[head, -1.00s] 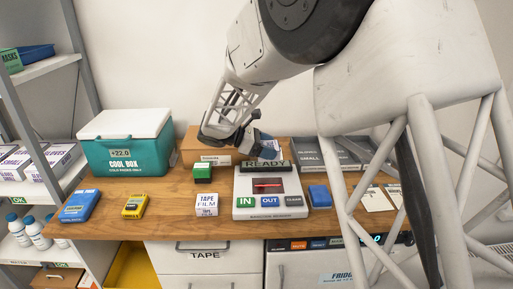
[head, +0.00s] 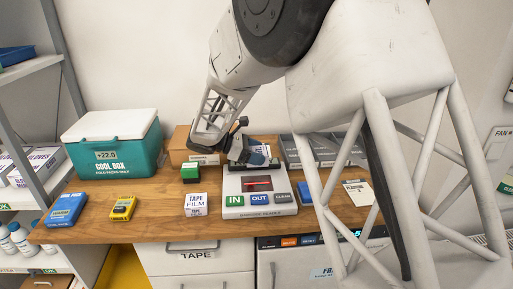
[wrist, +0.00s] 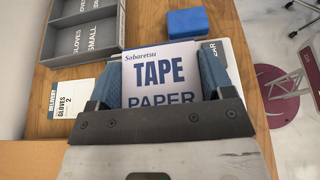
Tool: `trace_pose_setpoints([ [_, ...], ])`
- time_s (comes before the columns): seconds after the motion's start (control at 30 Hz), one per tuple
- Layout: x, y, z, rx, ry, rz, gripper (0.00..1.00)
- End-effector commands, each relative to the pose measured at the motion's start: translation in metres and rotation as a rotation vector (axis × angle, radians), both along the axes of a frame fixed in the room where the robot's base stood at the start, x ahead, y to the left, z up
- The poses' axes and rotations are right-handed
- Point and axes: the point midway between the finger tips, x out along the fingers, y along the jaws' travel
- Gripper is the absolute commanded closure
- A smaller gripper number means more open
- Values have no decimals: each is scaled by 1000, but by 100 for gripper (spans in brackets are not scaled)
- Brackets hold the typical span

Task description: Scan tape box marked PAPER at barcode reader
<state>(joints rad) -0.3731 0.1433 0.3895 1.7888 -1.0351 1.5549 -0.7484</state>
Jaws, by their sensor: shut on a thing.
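The tape box marked PAPER (wrist: 160,72), white with dark blue print, is between the blue finger pads in the wrist view. My gripper (wrist: 157,82) is shut on it. In the head view my gripper (head: 250,152) is over the back of the barcode reader (head: 232,212), in front of its upright display, which is mostly hidden. The reader is a white unit with a red-lit window and IN, OUT and CLEAR buttons. In the wrist view the box covers most of the reader. I cannot tell whether the box touches it.
A tape box marked FILM (head: 198,205) and a green block (head: 190,173) stand left of the reader. A blue block (head: 306,190) lies to its right. Further left are a yellow device (head: 123,208) and a teal cool box (head: 115,150). Grey glove trays (wrist: 85,35) stand behind.

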Motion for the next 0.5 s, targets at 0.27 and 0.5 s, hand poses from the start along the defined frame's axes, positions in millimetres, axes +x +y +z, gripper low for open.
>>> trace_pose_setpoints([
  [0.27,0,0,-29,0,2,1,50],
  [0.5,0,0,-45,0,1,0,50],
])
